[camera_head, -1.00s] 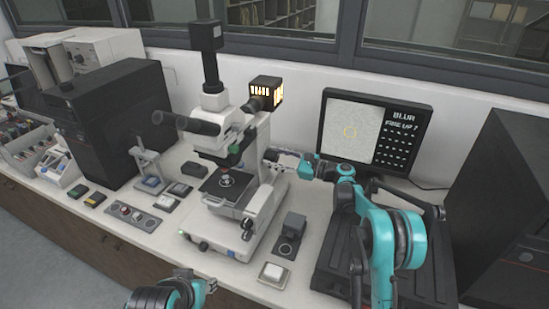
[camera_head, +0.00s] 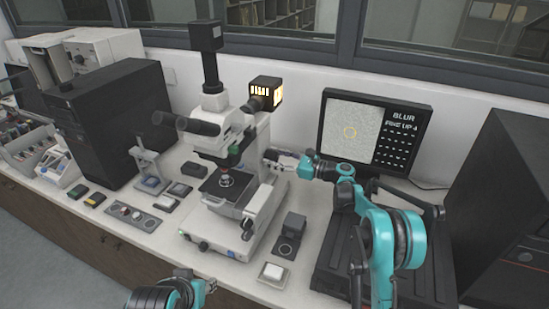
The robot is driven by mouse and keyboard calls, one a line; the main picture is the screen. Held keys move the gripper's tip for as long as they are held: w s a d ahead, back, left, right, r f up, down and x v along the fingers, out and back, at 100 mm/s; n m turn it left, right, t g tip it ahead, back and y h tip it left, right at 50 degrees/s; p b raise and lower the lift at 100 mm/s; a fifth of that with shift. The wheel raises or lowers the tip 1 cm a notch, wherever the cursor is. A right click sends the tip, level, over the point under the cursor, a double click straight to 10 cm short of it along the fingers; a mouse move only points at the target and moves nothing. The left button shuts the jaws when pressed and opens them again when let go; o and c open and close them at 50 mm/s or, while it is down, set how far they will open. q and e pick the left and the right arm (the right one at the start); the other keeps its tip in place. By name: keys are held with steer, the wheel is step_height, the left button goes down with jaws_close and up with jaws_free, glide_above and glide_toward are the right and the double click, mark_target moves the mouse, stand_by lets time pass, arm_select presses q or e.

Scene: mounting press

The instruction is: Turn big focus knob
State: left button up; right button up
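The white microscope (camera_head: 262,208) stands mid-bench with a dark stage (camera_head: 219,196) and a lit lamp housing (camera_head: 265,88). A small dark knob (camera_head: 247,226) shows low on the right side of its base; I cannot tell if it is the big focus knob. My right gripper (camera_head: 275,159) reaches in from the right, its fingers beside the microscope's column at the back. Contact and finger opening are too small to make out. My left gripper (camera_head: 208,285) is low at the front edge, below the microscope, only partly in view; its finger state is unclear.
A dark block (camera_head: 290,235) and a white-topped box (camera_head: 272,272) stand right of the microscope. Black cabinets (camera_head: 115,120) stand left.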

steer(key=shift+o, duration=1)
steer(key=v, duration=1.2)
arm_select(q)
steer(key=shift+o, duration=0.4)
steer(key=o, duration=0.5)
